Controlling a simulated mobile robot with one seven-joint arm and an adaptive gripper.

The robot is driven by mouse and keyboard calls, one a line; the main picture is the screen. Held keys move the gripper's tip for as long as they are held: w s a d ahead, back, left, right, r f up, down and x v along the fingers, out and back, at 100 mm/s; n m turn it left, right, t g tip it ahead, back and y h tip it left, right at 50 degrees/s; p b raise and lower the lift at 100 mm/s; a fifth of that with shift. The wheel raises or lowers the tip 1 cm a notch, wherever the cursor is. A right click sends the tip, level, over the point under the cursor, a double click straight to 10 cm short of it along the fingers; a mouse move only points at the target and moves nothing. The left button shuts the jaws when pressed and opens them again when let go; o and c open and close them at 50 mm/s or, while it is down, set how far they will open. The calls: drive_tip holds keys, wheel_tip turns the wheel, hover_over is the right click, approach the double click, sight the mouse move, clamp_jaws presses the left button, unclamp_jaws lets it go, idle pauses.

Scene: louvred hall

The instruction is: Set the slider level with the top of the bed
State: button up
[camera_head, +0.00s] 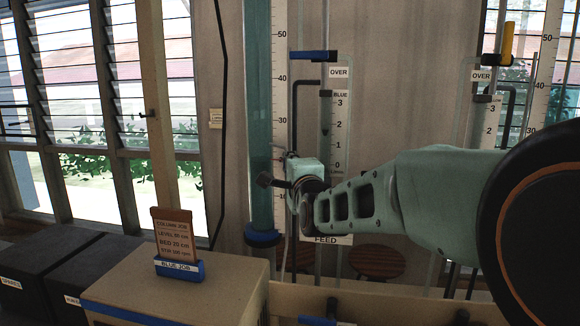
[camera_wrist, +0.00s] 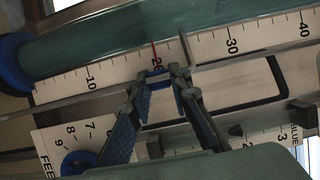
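The column (camera_head: 260,160) is a tall teal tube with a blue collar at its foot and a centimetre scale (camera_head: 281,120) beside it. In the wrist view the column (camera_wrist: 130,42) lies slantwise above the scale (camera_wrist: 205,50). The small blue-edged slider (camera_wrist: 158,77) is at the scale's edge, with a thin red line at about the 20 mark. My gripper (camera_wrist: 160,74) has its fingers drawn in on either side of the slider, apparently touching it. It also shows beside the column in the head view (camera_head: 288,182). The bed's top edge inside the tube is unclear.
A card (camera_head: 173,236) reads level 30 cm and bed 20 cm; it stands on a tan box (camera_head: 200,285). Dark boxes (camera_head: 60,265) stand at the left. A feed tube with its scale (camera_head: 340,135) and a black bent pipe (camera_head: 295,100) are close right of the column.

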drive_tip(key=o, duration=0.4)
drive_tip(key=shift+c, duration=0.2)
wheel_tip(320, 180, up, 10)
drive_tip(key=shift+r, duration=0.1)
idle(0.3)
drive_tip(key=s+d+b, duration=0.1)
drive_tip(key=s+d, duration=0.1)
drive_tip(key=s, duration=1)
drive_tip(key=shift+s+d, duration=0.2)
idle(0.6)
